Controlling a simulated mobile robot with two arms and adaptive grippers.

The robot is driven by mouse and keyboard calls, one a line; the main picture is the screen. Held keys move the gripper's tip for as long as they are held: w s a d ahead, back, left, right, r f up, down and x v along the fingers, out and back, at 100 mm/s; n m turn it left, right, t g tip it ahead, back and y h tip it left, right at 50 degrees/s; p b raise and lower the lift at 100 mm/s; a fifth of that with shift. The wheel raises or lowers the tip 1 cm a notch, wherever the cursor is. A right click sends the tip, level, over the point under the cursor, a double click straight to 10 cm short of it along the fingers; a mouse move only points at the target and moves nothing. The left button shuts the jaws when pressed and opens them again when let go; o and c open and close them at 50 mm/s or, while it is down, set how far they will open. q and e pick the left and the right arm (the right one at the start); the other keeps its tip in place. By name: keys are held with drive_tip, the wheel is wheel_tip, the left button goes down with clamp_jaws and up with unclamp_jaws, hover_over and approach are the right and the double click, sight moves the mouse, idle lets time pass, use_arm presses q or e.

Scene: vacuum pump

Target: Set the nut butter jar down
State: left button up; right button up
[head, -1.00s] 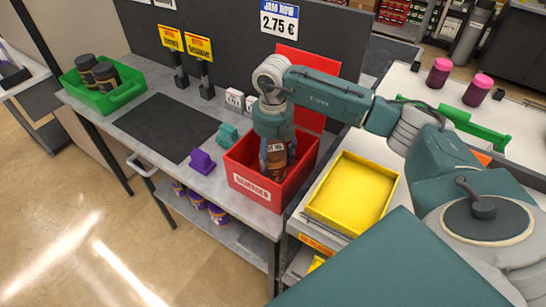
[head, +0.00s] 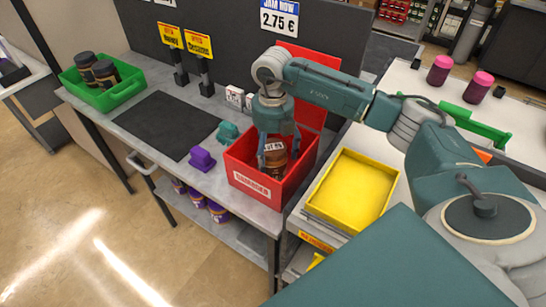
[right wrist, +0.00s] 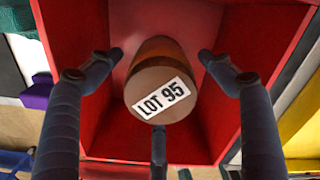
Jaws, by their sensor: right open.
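The nut butter jar (head: 275,158) is brown with a white label and stands inside the red bin (head: 252,187). My right gripper (head: 276,150) reaches down into the red bin, over and around the jar. Its fingers (right wrist: 160,85) are spread, with gaps to the jar's sides. The jar's base is hidden by the bin's front wall in the head view. My left gripper is not in view.
A green bin (head: 128,91) with dark jars stands at the far left of the table, beside a black mat (head: 155,125). Purple (head: 202,160) and teal (head: 227,133) items lie left of the red bin. A yellow tray (head: 350,188) is to its right.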

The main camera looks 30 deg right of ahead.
wheel_tip(320, 180, up, 11)
drive_tip(key=shift+f+b, duration=0.1)
drive_tip(key=shift+b, duration=1.15)
